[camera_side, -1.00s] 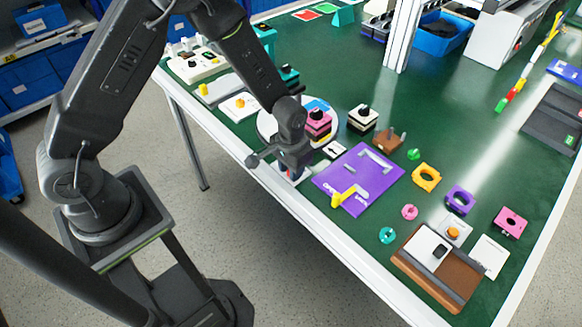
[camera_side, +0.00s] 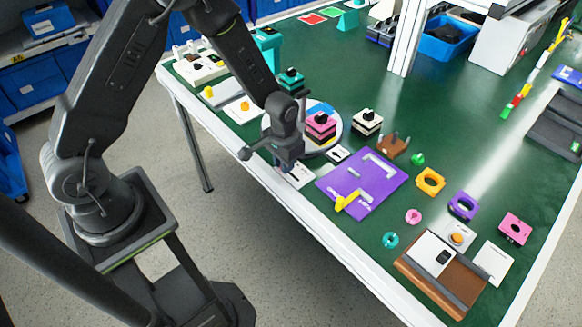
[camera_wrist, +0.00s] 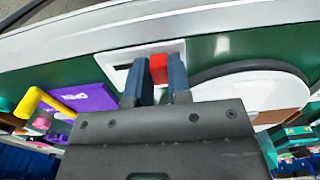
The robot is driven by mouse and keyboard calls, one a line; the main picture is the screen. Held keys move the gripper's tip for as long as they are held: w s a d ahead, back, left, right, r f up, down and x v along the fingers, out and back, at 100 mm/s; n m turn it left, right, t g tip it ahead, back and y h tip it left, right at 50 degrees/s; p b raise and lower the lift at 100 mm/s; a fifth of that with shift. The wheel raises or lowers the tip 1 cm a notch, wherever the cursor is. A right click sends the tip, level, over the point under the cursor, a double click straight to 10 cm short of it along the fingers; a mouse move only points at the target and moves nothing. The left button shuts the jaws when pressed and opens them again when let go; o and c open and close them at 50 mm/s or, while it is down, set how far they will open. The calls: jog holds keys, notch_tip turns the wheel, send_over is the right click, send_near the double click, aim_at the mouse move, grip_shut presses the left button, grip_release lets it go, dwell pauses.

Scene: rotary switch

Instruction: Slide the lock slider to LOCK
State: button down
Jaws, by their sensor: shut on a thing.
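The lock slider is a white plate (camera_wrist: 116,66) with a dark slot and a red slider knob (camera_wrist: 158,68), near the table's front edge. The knob is between the two blue fingers of my gripper (camera_wrist: 158,80) in the wrist view, which are shut on it. The knob sits toward the right of the plate there, with a dark stretch of slot to its left. No LOCK lettering can be read. In the side view the plate (camera_side: 300,176) shows partly beside my gripper (camera_side: 286,163), which hides the knob.
A purple panel (camera_side: 335,182) with a yellow handle (camera_side: 346,199) lies to the right. A round white disc (camera_side: 337,123) bearing a pink-and-black block (camera_side: 319,126) stands just behind my gripper. The white table edge (camera_side: 262,182) runs close in front.

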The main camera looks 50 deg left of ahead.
jog(key=c, duration=1)
grip_release()
jog(key=shift+a, duration=0.15)
jog(key=shift+c, duration=0.2)
notch_tip(320, 180, up, 14)
jog(key=s+r+t, duration=0.5)
jog(key=s+r, duration=1.1)
jog(key=s, duration=0.2)
jog(key=shift+s+d+r+t, duration=0.25)
jog(key=shift+s+d+t, duration=0.05)
jog(key=shift+s, duration=0.05)
